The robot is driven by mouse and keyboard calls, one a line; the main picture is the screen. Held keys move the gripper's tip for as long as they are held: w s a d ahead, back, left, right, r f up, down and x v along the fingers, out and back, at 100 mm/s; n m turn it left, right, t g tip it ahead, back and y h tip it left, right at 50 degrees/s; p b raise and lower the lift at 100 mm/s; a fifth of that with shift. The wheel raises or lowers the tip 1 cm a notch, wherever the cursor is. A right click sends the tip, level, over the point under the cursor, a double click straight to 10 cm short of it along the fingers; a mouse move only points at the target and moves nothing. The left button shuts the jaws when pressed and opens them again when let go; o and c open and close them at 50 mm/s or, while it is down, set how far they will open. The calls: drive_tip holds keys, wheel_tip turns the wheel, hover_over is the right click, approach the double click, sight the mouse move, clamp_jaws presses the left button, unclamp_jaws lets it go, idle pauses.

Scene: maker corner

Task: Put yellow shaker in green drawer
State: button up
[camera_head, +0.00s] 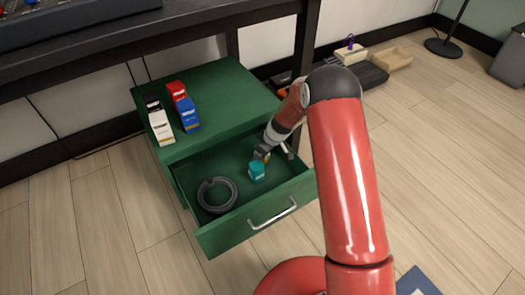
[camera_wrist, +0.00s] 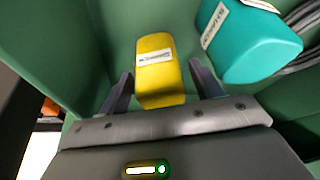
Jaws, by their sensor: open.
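The green drawer (camera_head: 250,222) is pulled open from the green cabinet. The yellow shaker (camera_wrist: 160,82) is inside the drawer, between the two fingers of my gripper (camera_wrist: 158,88) in the wrist view. The fingers are open, with a gap on each side of the shaker. In the head view my gripper (camera_head: 264,155) reaches down into the drawer, and the shaker is mostly hidden behind the gripper and a teal shaker.
The teal shaker (camera_wrist: 250,42) stands close beside the yellow one, next to the right finger. A grey coil (camera_head: 217,194) lies at the drawer's left. A black table leg (camera_head: 305,75) rises beside the cabinet.

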drive_tip(key=s+d+r+m+t+p, duration=0.1)
drive_tip(key=s+d+r, duration=0.3)
drive_tip(key=r, duration=0.6)
drive_tip(key=s+d+r+m+h, duration=0.1)
drive_tip(key=s+d+r+m, duration=0.15)
drive_tip(key=s+r, duration=0.6)
drive_tip(key=s+d+r+m+t+p, duration=0.15)
drive_tip(key=d+r, duration=0.25)
drive_tip(key=r, duration=0.9)
drive_tip(key=s+d+r+m+h, duration=0.1)
drive_tip(key=s+d+r+m, duration=0.1)
drive_tip(key=s, duration=0.5)
drive_tip(key=s+d+r+m, duration=0.2)
drive_tip(key=s+d, duration=0.1)
drive_tip(key=s, duration=0.4)
drive_tip(key=s+d+r+m+h, duration=0.1)
drive_tip(key=s+d+r+m, duration=0.1)
drive_tip(key=s, duration=0.5)
drive_tip(key=shift+s+d+t+h+b, duration=0.2)
drive_tip(key=shift+d+t+h+b, duration=0.1)
drive_tip(key=shift+t, duration=0.05)
drive_tip(key=shift+r, duration=0.15)
